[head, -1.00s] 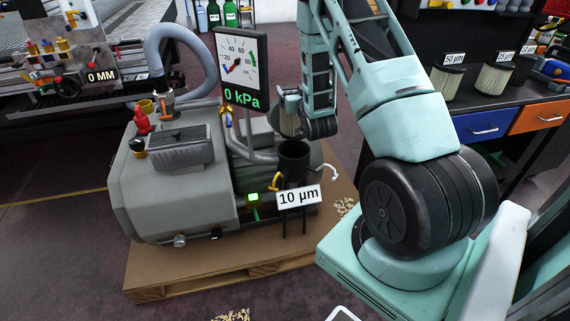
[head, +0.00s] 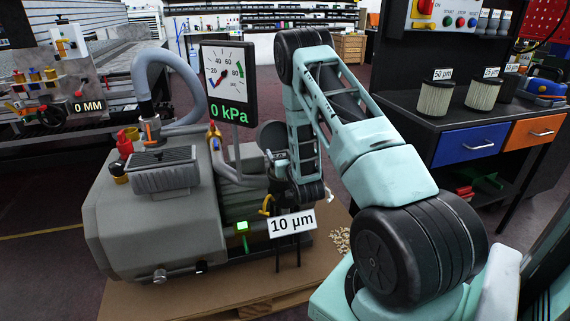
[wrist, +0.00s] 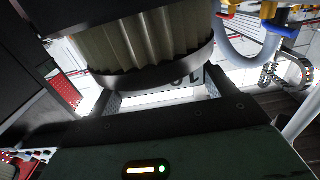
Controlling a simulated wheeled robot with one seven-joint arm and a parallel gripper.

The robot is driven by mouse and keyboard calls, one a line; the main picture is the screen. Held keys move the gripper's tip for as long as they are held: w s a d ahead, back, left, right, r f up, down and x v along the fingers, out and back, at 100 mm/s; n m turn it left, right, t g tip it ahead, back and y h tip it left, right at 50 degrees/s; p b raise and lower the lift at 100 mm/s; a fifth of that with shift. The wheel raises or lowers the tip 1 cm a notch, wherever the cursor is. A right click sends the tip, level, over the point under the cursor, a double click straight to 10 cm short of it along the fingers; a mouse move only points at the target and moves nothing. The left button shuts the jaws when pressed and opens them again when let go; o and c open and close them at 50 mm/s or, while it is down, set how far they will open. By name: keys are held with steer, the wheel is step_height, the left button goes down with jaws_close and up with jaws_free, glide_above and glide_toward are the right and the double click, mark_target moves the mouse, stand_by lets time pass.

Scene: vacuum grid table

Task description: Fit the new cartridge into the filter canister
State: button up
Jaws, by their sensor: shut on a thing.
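The new cartridge (wrist: 145,48) fills the upper part of the wrist view, with cream pleats and dark end bands. My gripper (head: 281,166) is shut on it. In the head view the gripper is low, at the mouth of the dark filter canister (head: 281,198), and mostly hides the cartridge. The canister stands beside the pump, behind the "10 µm" sign (head: 291,222). A round grey disc (head: 271,137), perhaps the lid, stands up behind the gripper. Whether the cartridge's lower end is inside the canister cannot be told.
The grey vacuum pump (head: 150,220) stands left of the canister, with a gauge (head: 229,82) reading 0 kPa above. A yellow handle (head: 266,205) sits at the canister. Other cartridges (head: 435,98) stand on the black workbench (head: 420,119) at right.

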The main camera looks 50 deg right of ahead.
step_height(320, 180, down, 2)
steer(key=shift+f+b, duration=0.1)
steer(key=shift+b, duration=0.3)
steer(key=o, duration=1.4)
steer(key=shift+o, duration=0.2)
steer(key=shift+s, duration=0.1)
